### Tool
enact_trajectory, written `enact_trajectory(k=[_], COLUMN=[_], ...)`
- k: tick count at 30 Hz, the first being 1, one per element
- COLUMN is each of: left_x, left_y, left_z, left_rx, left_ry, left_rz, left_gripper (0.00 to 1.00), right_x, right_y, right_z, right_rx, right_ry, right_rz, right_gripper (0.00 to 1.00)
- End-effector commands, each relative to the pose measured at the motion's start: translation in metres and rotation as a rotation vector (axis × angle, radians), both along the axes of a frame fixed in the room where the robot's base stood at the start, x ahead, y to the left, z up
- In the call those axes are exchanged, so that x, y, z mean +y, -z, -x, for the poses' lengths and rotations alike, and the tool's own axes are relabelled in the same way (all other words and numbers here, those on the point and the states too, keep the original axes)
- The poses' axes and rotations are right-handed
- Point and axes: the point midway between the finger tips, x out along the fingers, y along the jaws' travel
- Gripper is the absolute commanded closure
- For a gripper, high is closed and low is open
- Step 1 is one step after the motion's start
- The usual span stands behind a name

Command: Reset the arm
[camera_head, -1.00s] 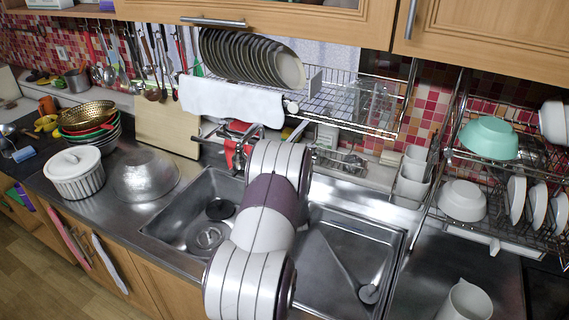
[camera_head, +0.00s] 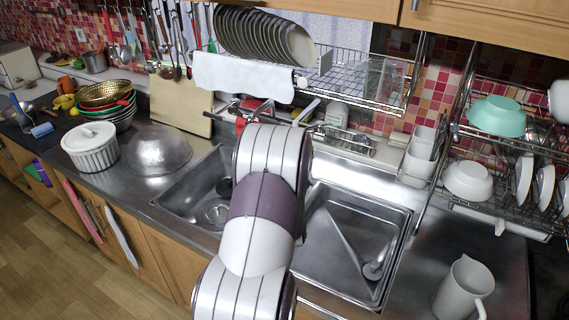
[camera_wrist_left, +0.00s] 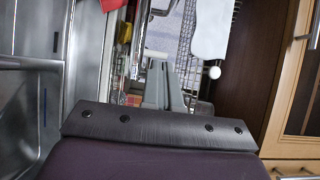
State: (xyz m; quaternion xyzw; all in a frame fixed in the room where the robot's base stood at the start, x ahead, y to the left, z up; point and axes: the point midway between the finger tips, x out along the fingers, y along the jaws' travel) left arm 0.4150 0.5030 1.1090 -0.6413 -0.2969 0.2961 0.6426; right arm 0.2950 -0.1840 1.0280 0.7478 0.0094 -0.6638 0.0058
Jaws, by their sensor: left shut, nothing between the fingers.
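My left gripper (camera_wrist_left: 168,88) shows in the left wrist view, its pale fingers beyond a dark bolted plate. The fingers are shut with nothing between them. In the head view my arm, with white and purple links, rises from the bottom centre and bends in front of the sink (camera_head: 355,250). It hides part of the sink and the gripper end is hidden there. My right gripper is in neither current view.
A wire rack with plates (camera_head: 262,35) and a white cloth (camera_head: 243,75) hangs above the sink. A strainer bowl (camera_head: 158,150) and a white ribbed pot (camera_head: 90,147) stand left. A white pitcher (camera_head: 463,290) stands right. Wall cabinets (camera_head: 490,28) overhang above.

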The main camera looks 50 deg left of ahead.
Motion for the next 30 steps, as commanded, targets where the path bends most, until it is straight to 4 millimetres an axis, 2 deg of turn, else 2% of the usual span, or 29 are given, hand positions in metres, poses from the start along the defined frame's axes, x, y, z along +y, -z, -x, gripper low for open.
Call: enact_trajectory(k=[11, 13, 14, 17, 18, 20, 21, 23, 24, 27, 28, 30], left_x=[0.000, 0.000, -0.001, -0.023, -0.045, -0.096, -0.134, -0.187, -0.217, -0.273, -0.286, -0.306], left_y=[0.000, 0.005, 0.014, 0.076, 0.097, 0.120, 0.128, 0.129, 0.124, 0.105, 0.097, 0.085], left_z=[0.000, -0.001, -0.001, 0.008, 0.015, 0.026, 0.038, 0.063, 0.082, 0.123, 0.131, 0.126], left_rx=[-0.005, -0.040, -0.057, -0.084, -0.084, -0.048, 0.003, 0.100, 0.171, 0.347, 0.400, 0.447], left_ry=[0.000, 0.000, 0.002, -0.037, -0.085, -0.186, -0.277, -0.425, -0.518, -0.642, -0.624, -0.514], left_rz=[0.004, 0.064, 0.137, 0.594, 0.821, 1.143, 1.317, 1.492, 1.555, 1.579, 1.560, 1.531], left_gripper=[1.00, 1.00, 1.00, 1.00, 1.00, 1.00, 1.00, 1.00, 1.00, 1.00, 1.00, 1.00], right_x=[0.000, 0.000, 0.000, 0.000, 0.000, 0.000, 0.000, 0.000, 0.000, 0.000, 0.000, 0.000], right_y=[0.000, 0.000, 0.000, 0.000, 0.000, 0.000, 0.000, 0.000, 0.000, 0.000, 0.000, 0.000], right_z=[0.000, 0.000, 0.000, 0.000, 0.000, 0.000, 0.000, 0.000, 0.000, 0.000, 0.000, 0.000], right_rx=[0.000, 0.000, 0.000, 0.000, 0.000, 0.000, 0.000, 0.000, 0.000, 0.000, 0.000, 0.000], right_ry=[0.000, 0.000, 0.000, 0.000, 0.000, 0.000, 0.000, 0.000, 0.000, 0.000, 0.000, 0.000], right_rz=[0.000, 0.000, 0.000, 0.000, 0.000, 0.000, 0.000, 0.000, 0.000, 0.000, 0.000, 0.000], right_gripper=[0.57, 0.57, 0.57, 0.57, 0.57, 0.57, 0.57, 0.57, 0.57, 0.57, 0.57, 0.57])
